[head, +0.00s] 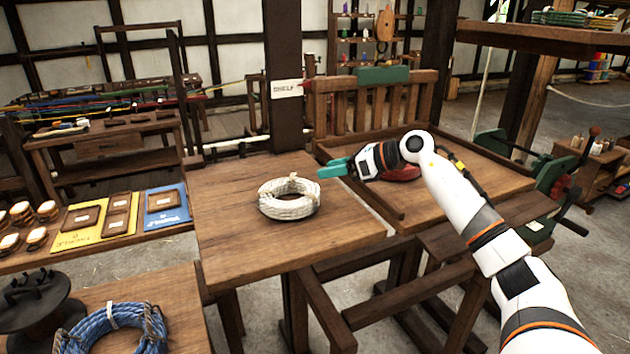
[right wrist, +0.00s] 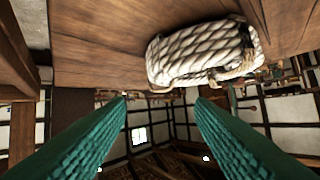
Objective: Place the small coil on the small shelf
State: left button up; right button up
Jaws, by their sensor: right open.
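A white rope coil (head: 289,199) lies flat on a square wooden top (head: 235,240) in the middle of the head view. A dark post behind this top carries a sign reading SHELF (head: 287,89). My right gripper (head: 330,170), with green fingers, is just to the right of the coil and appears apart from it. In the right wrist view the coil (right wrist: 205,52) shows large beyond the fingertips. The fingers (right wrist: 160,100) there are spread with nothing between them. My left gripper is not in view.
A blue rope coil (head: 110,330) lies on a lower-left bench beside a dark spool-like object (head: 38,305). A slatted wooden frame (head: 370,108) and a tray-like table (head: 480,185) stand right of the square top. Yellow and blue boards (head: 165,206) lie at left.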

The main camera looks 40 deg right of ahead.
jog(key=b+v, duration=0.1)
jog(key=v, duration=0.3)
jog(key=shift+s+f, duration=0.1)
jog(key=shift+f, duration=0.05)
jog(key=shift+s+d+r, duration=0.1)
jog(key=shift+s+r, duration=0.15)
jog(key=shift+r, duration=0.1)
jog(key=shift+f, duration=0.15)
